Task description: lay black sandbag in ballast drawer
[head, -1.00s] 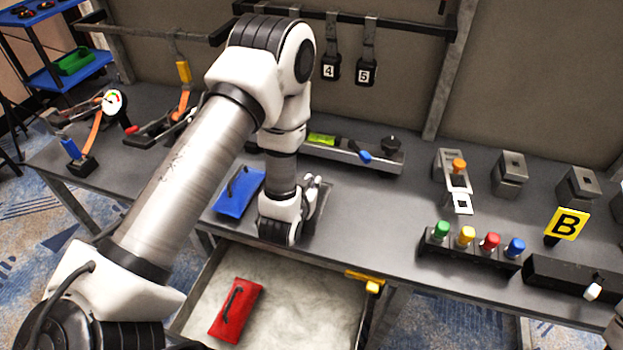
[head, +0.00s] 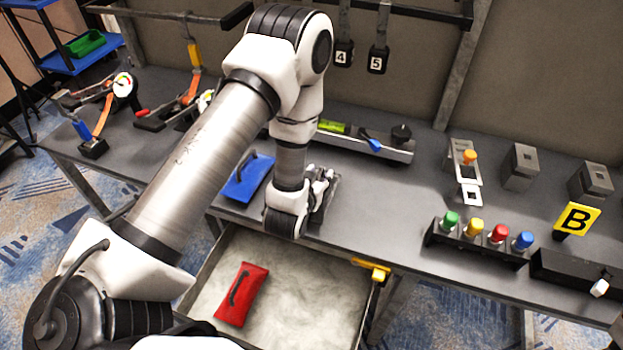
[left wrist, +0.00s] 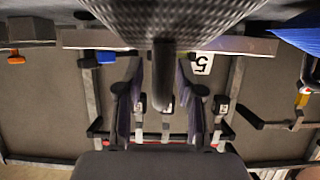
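The black sandbag (head: 331,205) lies on the workbench near its front edge, right of a blue sandbag (head: 246,180), and is partly hidden by my left gripper (head: 322,184). In the left wrist view the sandbag's dark woven side (left wrist: 170,14) fills the top. Its dark handle (left wrist: 163,85) stands between the two fingers of the left gripper (left wrist: 163,105), with a gap visible on both sides. The gripper is open around the handle. The ballast drawer (head: 318,318) is pulled out below the bench, with a red sandbag (head: 241,295) on its pale floor at the left. My right gripper is out of view.
A yellow latch-like piece (head: 373,269) sits at the drawer's right corner. A spirit-level rail (head: 365,145) lies behind the gripper. The drawer's middle and right are free.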

